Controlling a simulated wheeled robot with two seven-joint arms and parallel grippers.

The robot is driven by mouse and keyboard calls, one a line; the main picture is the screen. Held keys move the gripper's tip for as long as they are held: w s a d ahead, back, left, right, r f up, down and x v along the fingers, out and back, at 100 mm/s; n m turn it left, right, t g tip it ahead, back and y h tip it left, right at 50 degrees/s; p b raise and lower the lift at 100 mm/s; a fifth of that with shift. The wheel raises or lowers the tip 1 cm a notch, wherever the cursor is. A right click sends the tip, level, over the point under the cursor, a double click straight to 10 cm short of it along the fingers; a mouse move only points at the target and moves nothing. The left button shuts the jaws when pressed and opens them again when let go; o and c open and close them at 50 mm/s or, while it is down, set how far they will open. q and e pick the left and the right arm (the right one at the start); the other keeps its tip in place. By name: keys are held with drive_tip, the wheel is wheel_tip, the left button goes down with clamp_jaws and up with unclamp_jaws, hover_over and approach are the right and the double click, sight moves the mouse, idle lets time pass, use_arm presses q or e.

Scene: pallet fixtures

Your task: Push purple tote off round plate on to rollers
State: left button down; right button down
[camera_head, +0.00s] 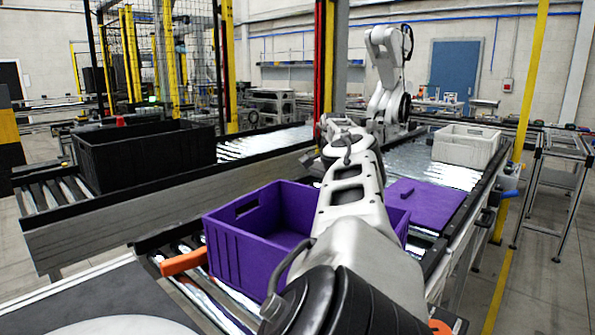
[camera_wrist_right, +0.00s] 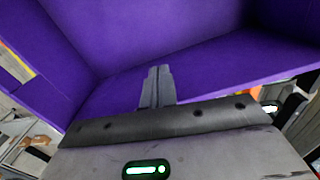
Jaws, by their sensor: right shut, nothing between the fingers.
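The purple tote (camera_head: 232,252) is an open-topped box with a handle slot, standing on the conveyor at lower centre in the head view. My right arm reaches across it and hides its right part. In the right wrist view the tote's purple walls (camera_wrist_right: 180,30) fill the upper half. My right gripper (camera_wrist_right: 158,70) is shut and empty, with its fingertips pointing at the purple surface; I cannot tell whether they touch. The head view does not show this gripper. No round plate can be made out; my arm and the tote cover that area. My left gripper is not in view.
A flat purple piece (camera_head: 432,205) lies on the right conveyor. A pale crate (camera_head: 466,146) stands farther along it. A black tote (camera_head: 145,155) sits on the left rollers (camera_head: 50,193). An orange bar (camera_head: 183,262) lies beside the purple tote. A yellow post (camera_head: 525,90) stands right.

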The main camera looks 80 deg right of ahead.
wheel_tip(320, 180, up, 7)
drive_tip(key=p, duration=0.1)
idle(0.4)
idle(0.4)
